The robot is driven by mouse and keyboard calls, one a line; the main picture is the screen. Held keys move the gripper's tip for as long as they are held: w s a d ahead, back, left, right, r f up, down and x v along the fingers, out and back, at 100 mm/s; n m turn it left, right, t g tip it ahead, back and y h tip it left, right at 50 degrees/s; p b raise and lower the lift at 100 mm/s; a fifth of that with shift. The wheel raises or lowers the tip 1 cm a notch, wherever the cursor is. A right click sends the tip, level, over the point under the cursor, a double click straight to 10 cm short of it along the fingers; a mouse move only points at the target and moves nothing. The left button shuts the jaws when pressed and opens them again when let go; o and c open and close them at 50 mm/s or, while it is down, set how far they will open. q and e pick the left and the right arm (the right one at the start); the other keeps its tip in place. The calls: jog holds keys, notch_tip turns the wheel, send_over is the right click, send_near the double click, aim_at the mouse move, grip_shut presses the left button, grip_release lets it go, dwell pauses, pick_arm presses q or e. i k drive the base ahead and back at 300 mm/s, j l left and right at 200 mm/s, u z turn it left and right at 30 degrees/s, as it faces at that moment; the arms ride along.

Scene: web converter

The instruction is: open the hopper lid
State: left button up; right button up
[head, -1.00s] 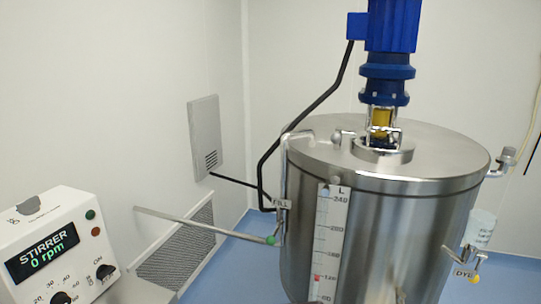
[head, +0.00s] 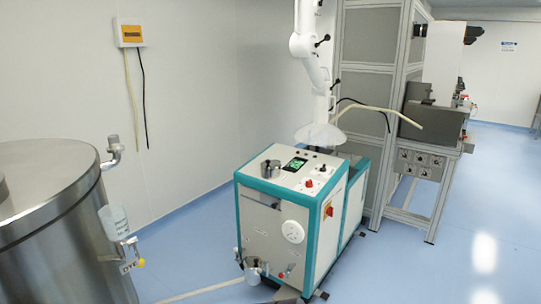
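A teal and white cabinet machine (head: 274,226) stands on the floor in the middle of the head view. A small round metal lid with a black knob (head: 270,168) sits on the left part of its top. It looks closed and is probably the hopper lid, though no label on it can be read. Neither of my grippers can be made out in the head view, and nothing is seen touching the lid.
A large steel tank (head: 45,225) fills the left edge. A white jointed extraction arm with a clear hood (head: 319,134) hangs just behind the machine top. A pale hose (head: 203,292) lies on the floor. Blue floor (head: 400,270) is free to the right.

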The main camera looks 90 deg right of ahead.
aim_at(354, 160)
jog(key=z, duration=3.35)
jog(key=i+l+z, duration=0.35)
jog(key=i, duration=0.35)
jog(key=i+z, duration=0.35)
jog(key=i, duration=2.3)
jog(key=l+z, duration=0.05)
jog(key=l, duration=0.05)
